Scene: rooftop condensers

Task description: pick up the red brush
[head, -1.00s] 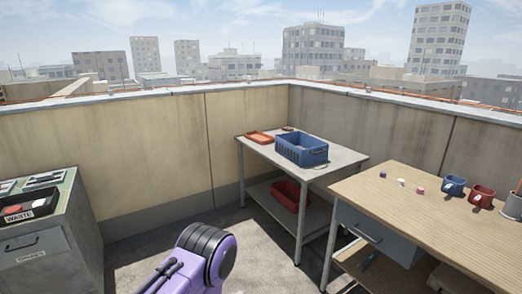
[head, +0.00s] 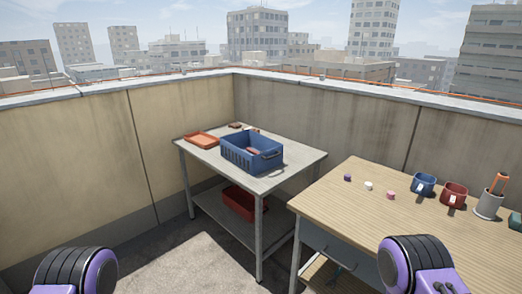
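I cannot pick out the red brush for certain. A small reddish-brown item (head: 235,125) lies on the grey metal table (head: 290,166), behind the orange tray (head: 201,140). Another reddish item (head: 253,151) shows inside the blue crate (head: 250,162) on that table, too small to identify. An orange upright item (head: 499,182) stands in a grey cup (head: 488,206) on the wooden bench at the right; its kind is unclear. Neither gripper shows; only purple and black parts of my arms are at the bottom left and bottom right.
A red bin (head: 240,203) sits on the metal table's lower shelf. Open floor (head: 190,268) lies before the metal table. Parapet walls close the corner.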

